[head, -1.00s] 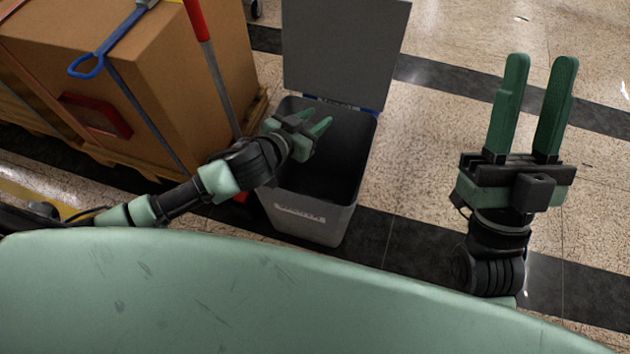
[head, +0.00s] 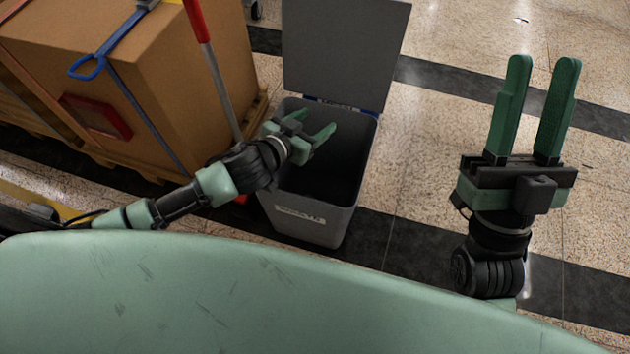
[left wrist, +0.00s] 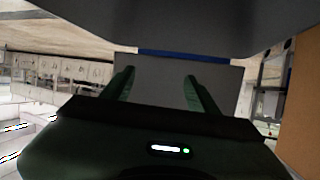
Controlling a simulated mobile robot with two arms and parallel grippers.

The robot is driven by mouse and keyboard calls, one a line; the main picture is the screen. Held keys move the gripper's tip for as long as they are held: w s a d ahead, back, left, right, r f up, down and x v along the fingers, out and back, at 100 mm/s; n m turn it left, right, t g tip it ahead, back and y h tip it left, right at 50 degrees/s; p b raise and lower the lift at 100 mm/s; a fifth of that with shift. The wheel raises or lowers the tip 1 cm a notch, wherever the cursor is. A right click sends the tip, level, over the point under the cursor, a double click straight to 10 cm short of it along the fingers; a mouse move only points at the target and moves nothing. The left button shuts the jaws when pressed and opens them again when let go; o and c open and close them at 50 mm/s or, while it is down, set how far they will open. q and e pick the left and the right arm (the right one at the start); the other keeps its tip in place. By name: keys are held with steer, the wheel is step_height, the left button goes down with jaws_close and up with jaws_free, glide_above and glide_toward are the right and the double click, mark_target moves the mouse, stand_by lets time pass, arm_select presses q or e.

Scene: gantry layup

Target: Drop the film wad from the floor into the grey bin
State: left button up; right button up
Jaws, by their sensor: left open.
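The grey bin (head: 322,222) stands on the floor with its lid (head: 345,50) up and its dark inside showing. My left gripper (head: 317,121) is over the bin's mouth, fingers spread and nothing visible between them. In the left wrist view my left gripper (left wrist: 160,74) is also open and empty, with grey surfaces and a blue strip (left wrist: 185,55) beyond the fingertips. The film wad is not visible in either view; the bin's bottom is too dark and partly hidden to tell what lies there. My right gripper (head: 543,62) is open and empty, to the right of the bin.
A large cardboard box (head: 165,70) with blue straps stands on a wooden pallet (head: 150,168) left of the bin. A red and grey pole (head: 212,70) rises between box and bin. The speckled floor (head: 430,150) right of the bin is clear.

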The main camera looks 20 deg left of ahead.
arm_select(q)
steer(key=p+v, duration=0.2)
steer(key=v, duration=0.5)
steer(key=shift+s, duration=0.15)
arm_select(e)
steer(key=w+f+g+h, duration=0.2)
steer(key=w+f+g, duration=0.4)
steer(key=f, duration=0.2)
steer(key=shift+w+a, duration=0.3)
arm_select(q)
steer(key=shift+a, duration=0.1)
arm_select(e)
steer(key=shift+f, duration=0.1)
